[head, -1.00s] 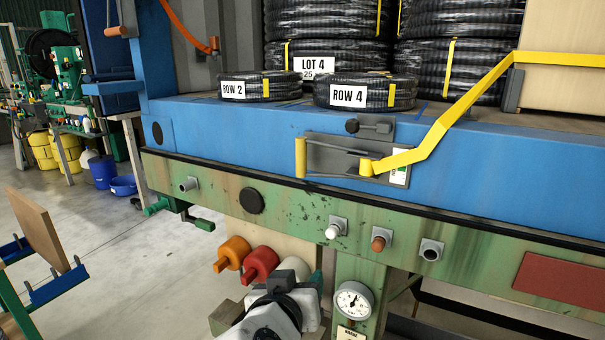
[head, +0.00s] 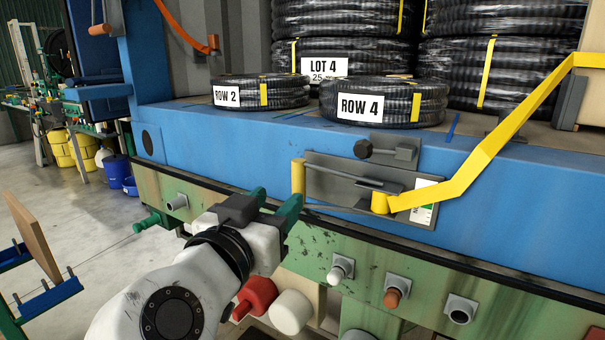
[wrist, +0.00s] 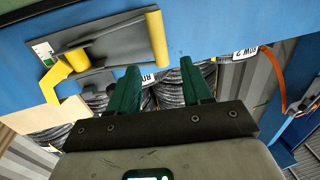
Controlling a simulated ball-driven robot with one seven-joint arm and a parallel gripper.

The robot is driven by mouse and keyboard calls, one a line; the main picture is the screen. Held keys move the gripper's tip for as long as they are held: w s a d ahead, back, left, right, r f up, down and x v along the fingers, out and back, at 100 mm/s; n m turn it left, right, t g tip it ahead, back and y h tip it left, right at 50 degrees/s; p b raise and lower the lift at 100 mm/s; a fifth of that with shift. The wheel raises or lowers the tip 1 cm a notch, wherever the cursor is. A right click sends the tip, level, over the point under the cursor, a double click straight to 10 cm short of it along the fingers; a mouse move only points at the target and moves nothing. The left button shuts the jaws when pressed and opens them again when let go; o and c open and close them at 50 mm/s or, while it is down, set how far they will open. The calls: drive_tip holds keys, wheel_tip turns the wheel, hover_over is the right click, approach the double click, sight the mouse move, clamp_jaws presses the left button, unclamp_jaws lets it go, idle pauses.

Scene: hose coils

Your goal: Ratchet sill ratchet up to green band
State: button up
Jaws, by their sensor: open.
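The ratchet on the blue sill (head: 235,150) has a grey plate (head: 325,187), a dark lever and an upright yellow grip (head: 298,177) at its left end. A yellow strap (head: 455,190) runs from its right side. A white label with a little green (head: 424,212) is on the plate's right part; I cannot tell whether this is the green band. My gripper (head: 275,203) has green fingers, open and empty, just left of and below the yellow grip. In the wrist view my gripper (wrist: 160,68) is apart from the yellow grip (wrist: 157,39), which is just beyond the fingertips.
Hose coils marked ROW 2 (head: 285,92) and ROW 4 (head: 415,102) lie on the deck above the sill. A grey knob (head: 363,149) sticks out above the plate. Several studs, one a white-tipped one (head: 342,268), project from the green beam (head: 400,262) below.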

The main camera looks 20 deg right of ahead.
sight(296, 182)
drive_tip(key=p+x, duration=0.1)
drive_tip(key=x, duration=0.9)
drive_tip(key=shift+p, duration=0.35)
drive_tip(key=shift+c, duration=0.2)
clamp_jaws()
